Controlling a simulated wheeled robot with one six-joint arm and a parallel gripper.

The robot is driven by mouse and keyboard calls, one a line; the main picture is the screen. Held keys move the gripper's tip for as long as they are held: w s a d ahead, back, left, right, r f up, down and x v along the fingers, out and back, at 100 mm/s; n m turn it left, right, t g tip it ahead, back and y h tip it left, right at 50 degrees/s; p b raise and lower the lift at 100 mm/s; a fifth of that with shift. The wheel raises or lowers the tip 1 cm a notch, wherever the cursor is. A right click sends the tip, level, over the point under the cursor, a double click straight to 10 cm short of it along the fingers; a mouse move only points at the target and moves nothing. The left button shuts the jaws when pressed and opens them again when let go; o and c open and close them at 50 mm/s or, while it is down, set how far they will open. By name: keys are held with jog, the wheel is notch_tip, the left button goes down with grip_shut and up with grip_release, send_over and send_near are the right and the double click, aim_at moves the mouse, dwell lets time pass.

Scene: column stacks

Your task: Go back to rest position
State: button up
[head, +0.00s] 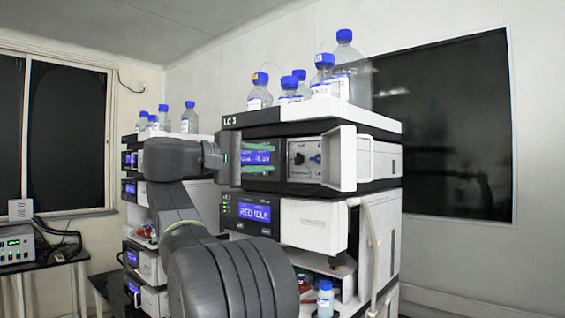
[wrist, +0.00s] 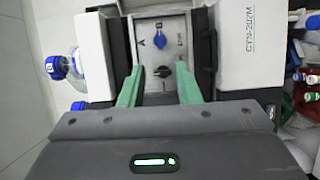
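My gripper (head: 258,158) is raised in front of the upper module of the LC 3 stack (head: 311,122). In the wrist view, its two green fingers (wrist: 160,70) are spread apart with nothing between them. Beyond the fingertips is a grey panel (wrist: 146,27) with a blue knob (wrist: 162,44) and a black knob. In the head view, this panel (head: 305,172) sits right of the fingers, beside an open white door (head: 349,160). I cannot tell whether the fingers touch the module.
Blue-capped bottles (head: 345,62) stand on top of the stack. A second stack (head: 134,190) with bottles stands behind my arm on the left. A lower module (head: 312,222) and a hanging tube (head: 377,250) are below. A side table with a device (head: 17,248) is far left.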

aim_at(315, 159)
jog(key=shift+s+a, duration=0.4)
jog(key=shift+a, duration=0.2)
jog(key=shift+d, duration=0.1)
jog(key=p+x, duration=0.1)
jog(key=x, duration=1.2)
jog(key=shift+w+d+p, duration=0.2)
jog(key=shift+d+p, duration=0.15)
